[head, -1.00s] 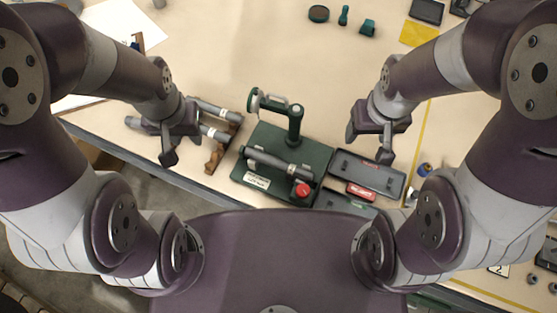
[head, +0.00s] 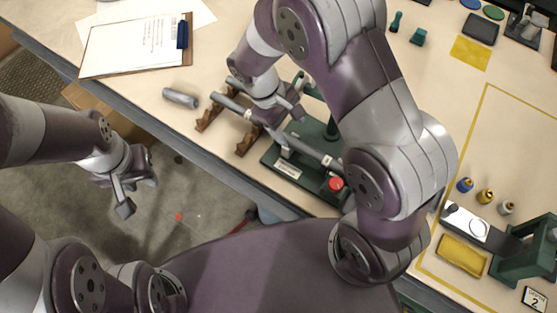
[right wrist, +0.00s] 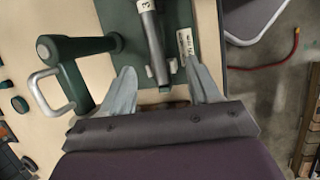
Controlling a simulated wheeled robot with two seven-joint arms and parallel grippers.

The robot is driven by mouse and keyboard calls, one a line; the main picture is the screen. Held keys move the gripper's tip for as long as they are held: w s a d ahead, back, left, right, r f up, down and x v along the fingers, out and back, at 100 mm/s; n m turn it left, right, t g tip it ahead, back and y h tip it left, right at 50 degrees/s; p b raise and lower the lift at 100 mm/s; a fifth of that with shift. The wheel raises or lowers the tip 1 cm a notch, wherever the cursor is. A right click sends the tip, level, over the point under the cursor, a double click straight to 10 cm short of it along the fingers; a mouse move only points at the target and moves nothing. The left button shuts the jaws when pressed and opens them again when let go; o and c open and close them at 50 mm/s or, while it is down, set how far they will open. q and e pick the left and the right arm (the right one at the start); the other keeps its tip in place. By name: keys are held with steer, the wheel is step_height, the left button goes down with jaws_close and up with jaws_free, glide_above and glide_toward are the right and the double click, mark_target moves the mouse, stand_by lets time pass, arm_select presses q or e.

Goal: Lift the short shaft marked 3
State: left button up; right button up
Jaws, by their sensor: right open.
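The shaft marked 3 (right wrist: 155,38) is a grey rod lying on the green fixture (right wrist: 128,28); its white "3" label shows at the top of the right wrist view. In the head view a grey shaft (head: 314,153) lies across the fixture (head: 288,170), its label not readable. My right gripper (right wrist: 165,88) is open and empty, its fingers apart on either side of the shaft's near end. The head view shows the right gripper (head: 282,112) above the rack and fixture. My left gripper (head: 134,190) looks open and empty, out over the floor.
A brown rack (head: 246,141) holding a shaft stands left of the fixture. A loose grey piece (head: 180,98) lies beside it. A green post (right wrist: 75,48) with a metal handle rises from the fixture. A red button (head: 336,184) sits at its front. A clipboard (head: 130,45) lies upper left.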

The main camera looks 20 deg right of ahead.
mark_target(312, 152)
steer(key=shift+h, duration=0.3)
steer(key=x, duration=0.8)
steer(key=d+x, duration=0.1)
steer(key=x, duration=0.3)
steer(key=shift+s+d+r, duration=0.1)
steer(key=shift+r, duration=0.15)
steer(key=shift+s, duration=0.1)
jaws_close()
stand_by(0.5)
